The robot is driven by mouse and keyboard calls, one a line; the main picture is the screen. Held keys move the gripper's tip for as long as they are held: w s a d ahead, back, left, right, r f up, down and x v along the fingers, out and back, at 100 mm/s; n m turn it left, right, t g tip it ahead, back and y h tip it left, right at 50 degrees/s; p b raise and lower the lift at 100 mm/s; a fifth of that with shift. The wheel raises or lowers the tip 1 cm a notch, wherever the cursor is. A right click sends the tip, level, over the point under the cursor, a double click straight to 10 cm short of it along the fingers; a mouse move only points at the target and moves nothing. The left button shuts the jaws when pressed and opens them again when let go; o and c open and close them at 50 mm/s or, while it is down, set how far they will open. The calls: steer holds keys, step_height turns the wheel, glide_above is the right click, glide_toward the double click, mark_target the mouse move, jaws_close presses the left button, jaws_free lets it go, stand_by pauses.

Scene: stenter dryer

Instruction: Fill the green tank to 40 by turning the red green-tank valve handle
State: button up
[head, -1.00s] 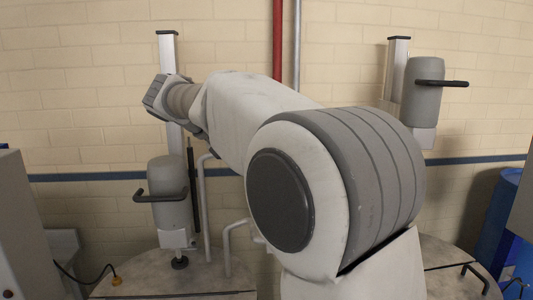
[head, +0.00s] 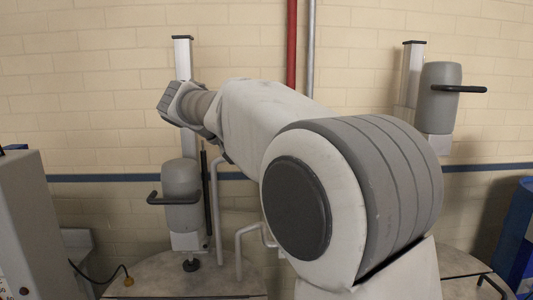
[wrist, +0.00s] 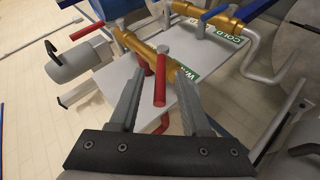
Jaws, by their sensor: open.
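In the wrist view my gripper (wrist: 160,88) is open. Its two grey fingers stand on either side of a red valve handle (wrist: 160,82). I cannot tell whether either finger touches it. The handle comes off a brass valve body (wrist: 138,46) beside a green label (wrist: 188,74) starting with "W". No tank or level reading can be made out. In the head view my arm reaches away to the upper left, and my gripper is not visible there.
A second brass valve (wrist: 212,22) with a blue handle (wrist: 222,10) and a "COLD" label (wrist: 232,39) lies beyond. A grey cylinder with a dark handle (head: 181,183) stands left, another (head: 439,92) right. A grey cabinet (head: 38,225) is far left.

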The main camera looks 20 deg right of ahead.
steer(key=p+v, duration=0.1)
steer(key=v, duration=1.6)
steer(key=shift+s+p, duration=0.2)
steer(key=shift+p, duration=0.2)
stand_by(1.7)
